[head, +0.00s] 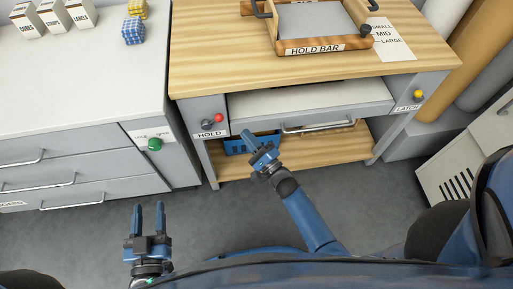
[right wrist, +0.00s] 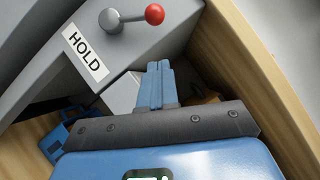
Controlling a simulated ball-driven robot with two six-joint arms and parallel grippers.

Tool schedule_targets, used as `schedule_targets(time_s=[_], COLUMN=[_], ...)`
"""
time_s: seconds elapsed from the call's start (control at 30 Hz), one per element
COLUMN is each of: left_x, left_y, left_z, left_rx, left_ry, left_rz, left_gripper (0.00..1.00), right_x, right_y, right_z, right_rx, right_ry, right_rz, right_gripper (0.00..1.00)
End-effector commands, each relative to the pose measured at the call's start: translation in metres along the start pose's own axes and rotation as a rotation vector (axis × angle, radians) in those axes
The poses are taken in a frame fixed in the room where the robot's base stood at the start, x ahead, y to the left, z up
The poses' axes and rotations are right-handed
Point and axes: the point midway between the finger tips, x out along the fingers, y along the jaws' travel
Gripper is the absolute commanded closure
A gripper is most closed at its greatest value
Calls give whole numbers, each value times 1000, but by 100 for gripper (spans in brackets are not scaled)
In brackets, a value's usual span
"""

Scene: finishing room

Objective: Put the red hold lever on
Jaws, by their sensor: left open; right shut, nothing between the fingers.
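The hold lever has a red ball knob (head: 219,118) on a short metal arm. It is mounted on the grey front panel at the left end of the wooden bench, above a HOLD label (head: 211,134). In the right wrist view the red knob (right wrist: 154,14) is at the top, and its arm runs left and slightly down to a round pivot. My right gripper (head: 246,135) is shut and empty, below and to the right of the knob, apart from it. Its closed fingers (right wrist: 158,66) point towards the panel. My left gripper (head: 149,207) is open and empty over the floor.
The bench top (head: 210,50) carries a HOLD BAR frame (head: 315,47). A yellow knob (head: 418,94) marked LATCH is at its right end. A handled drawer (head: 318,122) and a lower shelf with a blue crate (head: 236,147) are beneath. A green knob (head: 154,144) is on the left cabinet.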

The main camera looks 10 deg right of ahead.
Motion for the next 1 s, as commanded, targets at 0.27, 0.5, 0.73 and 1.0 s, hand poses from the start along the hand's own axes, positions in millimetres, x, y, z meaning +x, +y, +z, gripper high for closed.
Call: schedule_targets(time_s=[0.27, 0.5, 0.73, 1.0], left_x=[0, 0, 0, 0], left_y=[0, 0, 0, 0], left_z=[9, 12, 12, 11], left_rx=[0, 0, 0, 0], left_ry=[0, 0, 0, 0], left_rz=[0, 0, 0, 0], left_gripper=[53, 53, 53, 53], right_x=[41, 55, 57, 57], right_y=[1, 0, 0, 0], right_z=[12, 26, 28, 28], right_rx=[2, 0, 1, -1], right_ry=[-3, 0, 1, 2], right_rz=[0, 0, 0, 1], right_gripper=[100, 100, 100, 100])
